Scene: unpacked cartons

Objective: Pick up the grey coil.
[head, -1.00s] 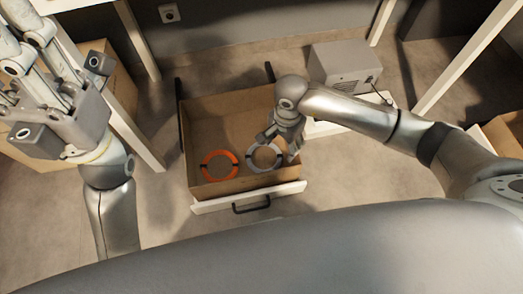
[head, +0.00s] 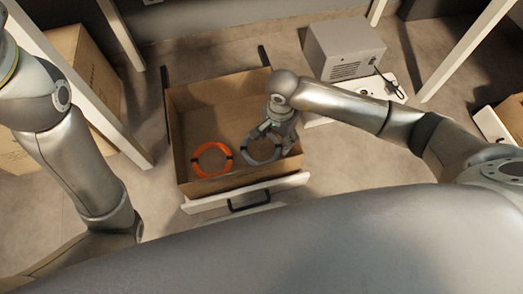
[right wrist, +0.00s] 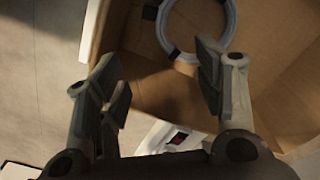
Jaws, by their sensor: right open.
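The grey coil (head: 249,157) lies flat on the floor of an open drawer (head: 215,88), on its right side. It is a ring with dark bands. My right gripper (head: 276,138) is over the drawer's right side, at the coil's right edge, and hides part of it. In the right wrist view, the gripper (right wrist: 158,85) is open with nothing between its fingers. There the coil (right wrist: 164,30) shows at the top, beyond the fingertips and partly behind the right finger. My left gripper is out of view; only its arm shows at the left.
An orange coil (head: 198,160) lies left of the grey one in the drawer. The drawer has brown walls and a white front (head: 205,203) with a dark handle. A grey appliance (head: 343,48) stands behind right. Cartons (head: 92,80) stand at the left.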

